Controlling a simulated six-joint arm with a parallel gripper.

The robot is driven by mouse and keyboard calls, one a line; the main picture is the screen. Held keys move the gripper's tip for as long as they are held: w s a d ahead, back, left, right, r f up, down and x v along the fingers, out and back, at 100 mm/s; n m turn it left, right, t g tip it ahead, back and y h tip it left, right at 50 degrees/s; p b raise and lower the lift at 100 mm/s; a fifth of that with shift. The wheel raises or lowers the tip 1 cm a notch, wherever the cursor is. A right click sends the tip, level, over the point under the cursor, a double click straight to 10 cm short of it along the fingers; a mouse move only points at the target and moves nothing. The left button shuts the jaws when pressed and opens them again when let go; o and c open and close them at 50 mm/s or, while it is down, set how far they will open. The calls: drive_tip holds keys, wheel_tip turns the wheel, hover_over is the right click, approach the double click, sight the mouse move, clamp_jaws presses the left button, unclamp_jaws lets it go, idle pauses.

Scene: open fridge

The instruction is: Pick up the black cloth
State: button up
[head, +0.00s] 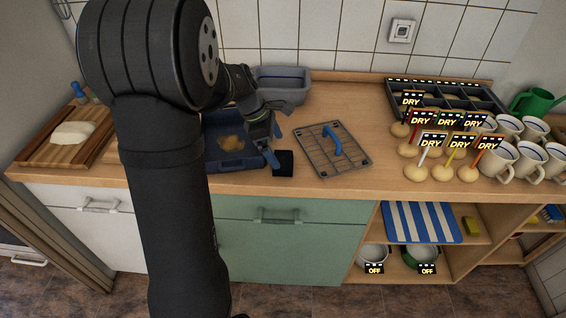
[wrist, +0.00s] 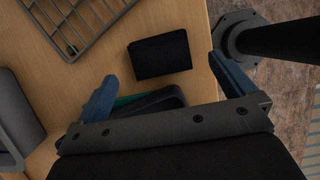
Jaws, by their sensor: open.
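The black cloth (head: 283,163) is a small dark folded square lying on the wooden counter near its front edge. In the wrist view, the black cloth (wrist: 160,55) lies flat ahead of my gripper, lined up with the gap between the fingers. My gripper (head: 274,146) is open, with blue fingers, just left of the cloth in the head view. In the wrist view, my gripper (wrist: 163,74) has nothing between its fingertips. The height of the fingertips above the counter is hard to tell.
A dark blue tray (head: 214,161) with a tan item stands left of the cloth. A wire rack (head: 318,163) with a blue handle lies to the right. A grey tub (head: 283,97) stands behind. Mugs (head: 500,160) and labelled items crowd the far right.

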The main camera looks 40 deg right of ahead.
sight(284, 159)
drive_tip(key=shift+x, duration=2.4)
drive_tip(key=shift+w, duration=0.1)
drive_tip(key=c, duration=1)
drive_tip(key=shift+r, duration=0.1)
drive_tip(key=shift+r, duration=0.3)
drive_tip(key=r, duration=0.2)
drive_tip(key=s+r, duration=0.1)
drive_tip(key=r, duration=0.1)
drive_tip(key=s+r, duration=0.2)
drive_tip(key=s, duration=0.1)
drive_tip(key=s+r, duration=0.2)
drive_tip(key=s, duration=0.2)
drive_tip(key=s+d+r, duration=0.1)
drive_tip(key=s+r, duration=0.1)
drive_tip(key=s, duration=0.1)
drive_tip(key=shift+s, duration=0.35)
